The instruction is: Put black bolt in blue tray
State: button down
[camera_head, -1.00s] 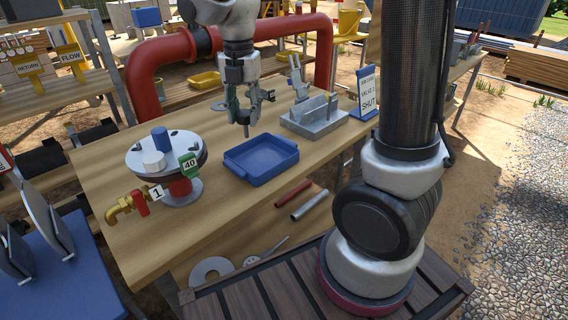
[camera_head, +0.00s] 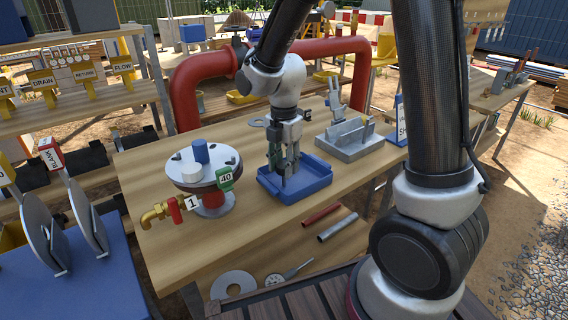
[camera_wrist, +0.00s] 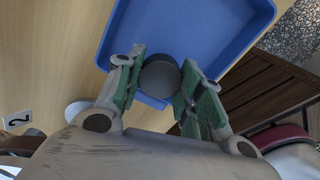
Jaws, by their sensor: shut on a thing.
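The blue tray (camera_head: 312,181) sits on the wooden workbench, right of the flanged valve. My gripper (camera_head: 284,166) points down over the tray's left part. In the wrist view my gripper (camera_wrist: 158,88) is shut on a dark round piece, the black bolt (camera_wrist: 160,74), held between the green finger pads. Only the bolt's round end shows there; the rest is hidden. The tray (camera_wrist: 215,22) lies behind it in that view, and its visible floor is empty. I cannot tell whether the bolt touches the tray floor.
The flanged valve (camera_head: 203,170) with a blue and a white piece on top stands left of the tray, with a green tag marked 40. A grey metal fixture (camera_head: 350,138) stands right of it. A red pipe (camera_head: 185,95) arches behind.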

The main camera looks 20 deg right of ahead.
jog(key=c, duration=0.9)
grip_release()
jog(key=shift+f, duration=0.15)
jog(key=shift+c, duration=0.2)
notch_tip(320, 180, up, 12)
jog(key=s+d+r+m+t, duration=0.2)
jog(key=s+d+m, duration=0.5)
jog(key=m, duration=0.5)
jog(key=s+d+r+m+t, duration=0.2)
jog(key=s+d+r+m, duration=0.2)
jog(key=s+d+m, duration=0.4)
jog(key=shift+s+m, duration=2.1)
jog(key=shift+m, duration=0.3)
jog(key=shift+r, duration=0.1)
